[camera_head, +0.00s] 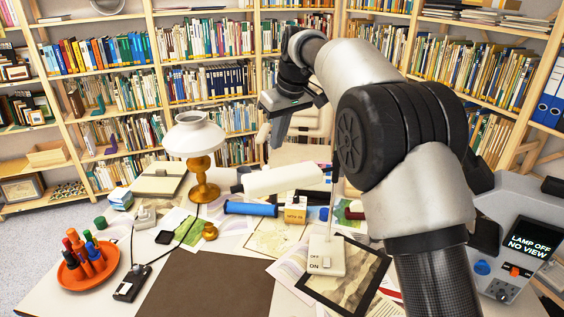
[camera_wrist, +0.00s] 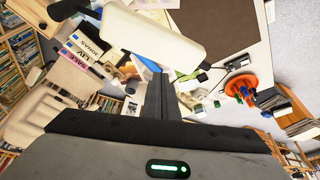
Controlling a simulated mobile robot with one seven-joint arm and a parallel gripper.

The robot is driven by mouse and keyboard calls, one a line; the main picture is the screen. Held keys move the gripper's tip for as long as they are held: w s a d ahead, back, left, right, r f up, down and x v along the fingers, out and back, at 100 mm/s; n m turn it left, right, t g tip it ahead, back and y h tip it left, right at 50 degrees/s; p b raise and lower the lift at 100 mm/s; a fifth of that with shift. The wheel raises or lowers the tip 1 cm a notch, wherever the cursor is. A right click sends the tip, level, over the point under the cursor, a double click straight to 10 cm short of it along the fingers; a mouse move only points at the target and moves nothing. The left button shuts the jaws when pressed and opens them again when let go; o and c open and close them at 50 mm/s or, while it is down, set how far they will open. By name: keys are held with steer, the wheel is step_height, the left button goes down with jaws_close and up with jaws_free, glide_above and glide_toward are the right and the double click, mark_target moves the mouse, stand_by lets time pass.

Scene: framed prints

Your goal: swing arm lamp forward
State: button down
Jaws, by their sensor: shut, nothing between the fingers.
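The arm lamp has a long white cylindrical head (camera_head: 283,180) lying roughly level above the table. Its white base (camera_head: 324,257) bears an OFF/ON switch and stands at the inner corner of a framed print; a thin post rises from it, partly hidden by my arm. My gripper (camera_head: 279,132) is shut and empty, pointing down above and behind the lamp head, apart from it in the picture. In the wrist view the white head (camera_wrist: 157,38) fills the top middle, beyond the dark closed fingers (camera_wrist: 155,98). I cannot tell the exact gap.
A device at right (camera_head: 520,243) reads "LAMP OFF NO VIEW". A brass oil lamp (camera_head: 203,180) with a white shade stands left of the lamp head. A blue roll (camera_head: 250,208), a dark-framed print (camera_head: 347,278) and an orange tray (camera_head: 72,283) lie on the table. Bookshelves line the back.

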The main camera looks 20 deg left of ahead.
mark_target(278, 175)
steer(key=x, duration=0.9)
steer(key=shift+f, duration=0.1)
steer(key=shift+s+d+f+b, duration=0.2)
steer(key=shift+s+d, duration=0.1)
steer(key=shift+d, duration=0.15)
steer(key=shift+s+d+f+b, duration=0.1)
steer(key=shift+s+d+b, duration=0.05)
steer(key=shift+s+d, duration=0.6)
steer(key=shift+d, duration=0.2)
steer(key=shift+d, duration=0.1)
stand_by(0.4)
